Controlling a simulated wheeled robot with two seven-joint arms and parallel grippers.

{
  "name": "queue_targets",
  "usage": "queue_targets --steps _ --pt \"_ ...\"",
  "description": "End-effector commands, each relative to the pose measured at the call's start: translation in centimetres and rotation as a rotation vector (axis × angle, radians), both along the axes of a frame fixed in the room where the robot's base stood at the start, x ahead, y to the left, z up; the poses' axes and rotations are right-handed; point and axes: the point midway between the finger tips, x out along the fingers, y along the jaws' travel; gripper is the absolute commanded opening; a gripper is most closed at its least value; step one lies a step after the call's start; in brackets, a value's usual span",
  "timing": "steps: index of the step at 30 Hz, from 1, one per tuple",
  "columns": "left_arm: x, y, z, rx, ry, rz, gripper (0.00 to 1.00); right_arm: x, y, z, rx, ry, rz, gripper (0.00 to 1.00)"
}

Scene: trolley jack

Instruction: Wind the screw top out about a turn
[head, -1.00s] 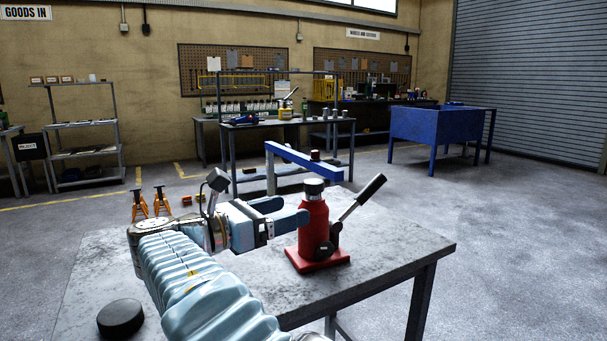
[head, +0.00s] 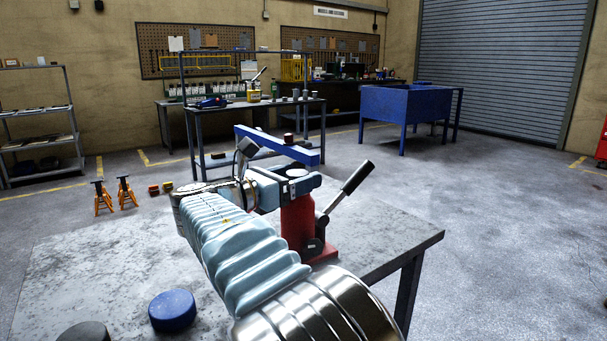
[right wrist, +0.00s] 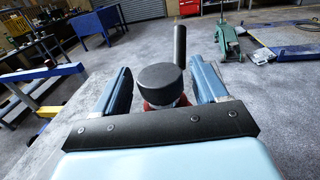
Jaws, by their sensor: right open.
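The red bottle jack (head: 298,222) stands upright on the grey bench, with a black-gripped lever (head: 344,196) slanting up to its right. Its round screw top (head: 297,173) shows a pale upper face in the head view. In the right wrist view the screw top (right wrist: 163,84) is a dark disc between the two blue fingers. My right gripper (head: 300,182) is open at the height of the screw top, one finger on each side. In the right wrist view (right wrist: 162,72) gaps show between fingers and top. My left gripper is out of view.
A blue puck (head: 172,310) and a black puck (head: 84,333) lie on the grey bench (head: 90,260) at front left. A blue beam (head: 275,144) stands behind the jack. Orange axle stands (head: 103,197) are on the floor. The bench's right side is clear.

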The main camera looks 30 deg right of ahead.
Motion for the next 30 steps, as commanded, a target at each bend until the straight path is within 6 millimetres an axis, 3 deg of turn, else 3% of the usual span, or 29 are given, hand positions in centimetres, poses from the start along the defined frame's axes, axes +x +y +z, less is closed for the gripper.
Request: queue_targets --steps 6,15,25,30 --pt "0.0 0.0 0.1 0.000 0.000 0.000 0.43 0.5 -2.1 0.0 0.000 0.000 0.001 0.72" --pt "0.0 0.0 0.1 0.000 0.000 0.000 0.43 0.5 -2.3 0.0 -0.001 0.000 0.001 0.72" --pt "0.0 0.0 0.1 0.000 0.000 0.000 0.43 0.5 -2.2 0.0 0.000 0.000 0.001 0.22" --pt "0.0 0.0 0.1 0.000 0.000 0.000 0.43 0.5 -2.2 0.0 0.000 0.000 0.009 0.20"
